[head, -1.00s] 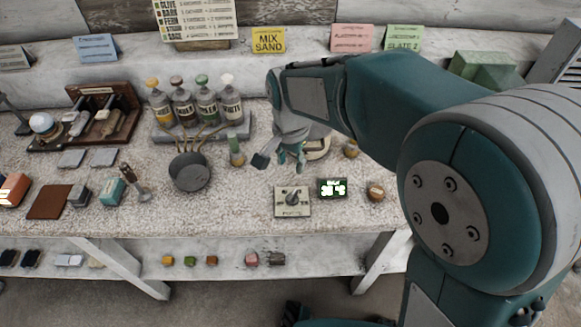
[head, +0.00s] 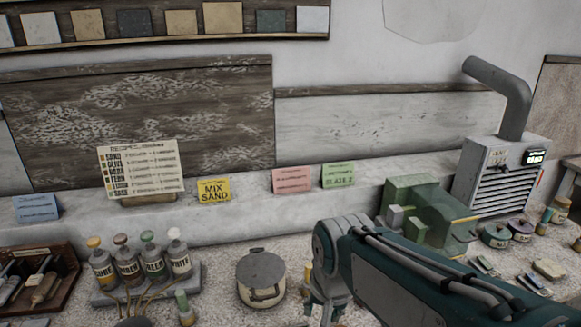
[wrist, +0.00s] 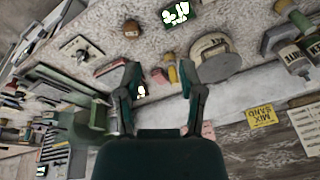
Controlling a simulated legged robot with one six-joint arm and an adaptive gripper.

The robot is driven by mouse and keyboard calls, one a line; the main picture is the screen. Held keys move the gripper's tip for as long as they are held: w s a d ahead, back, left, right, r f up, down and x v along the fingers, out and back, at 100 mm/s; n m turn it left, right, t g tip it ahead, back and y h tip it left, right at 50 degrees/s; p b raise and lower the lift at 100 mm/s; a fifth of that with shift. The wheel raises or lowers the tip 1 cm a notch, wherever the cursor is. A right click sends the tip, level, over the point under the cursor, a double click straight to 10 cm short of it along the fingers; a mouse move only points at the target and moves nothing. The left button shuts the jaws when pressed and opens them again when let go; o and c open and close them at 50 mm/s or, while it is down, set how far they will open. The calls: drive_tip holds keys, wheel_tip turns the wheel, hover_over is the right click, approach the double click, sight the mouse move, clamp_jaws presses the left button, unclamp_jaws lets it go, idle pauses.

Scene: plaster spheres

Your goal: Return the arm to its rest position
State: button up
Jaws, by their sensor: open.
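My gripper (wrist: 160,90) shows in the wrist view with its two fingers spread apart and nothing held between them. Beyond the fingers lie the bench top and small items, including a reddish one. In the head view my arm (head: 420,275) is folded at the lower right, over the bench. Its elbow end is near the green machine. The fingertips cannot be made out clearly in the head view.
A lidded pot (head: 262,278) stands left of my arm. Several bottles (head: 140,262) stand in a rack at the left. A green machine (head: 425,212) and a grey heater unit (head: 497,180) with a pipe stand at the right. Cards, including MIX SAND (head: 215,191), line the ledge.

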drive_tip(key=s+d+r+n+t, duration=0.1)
drive_tip(key=s+d+n+t, duration=0.1)
drive_tip(key=s+d, duration=0.8)
drive_tip(key=shift+r+t+h, duration=0.35)
drive_tip(key=shift+t+h, duration=0.05)
drive_tip(key=shift+t, duration=0.1)
drive_tip(key=shift+w, duration=0.1)
idle(6.4)
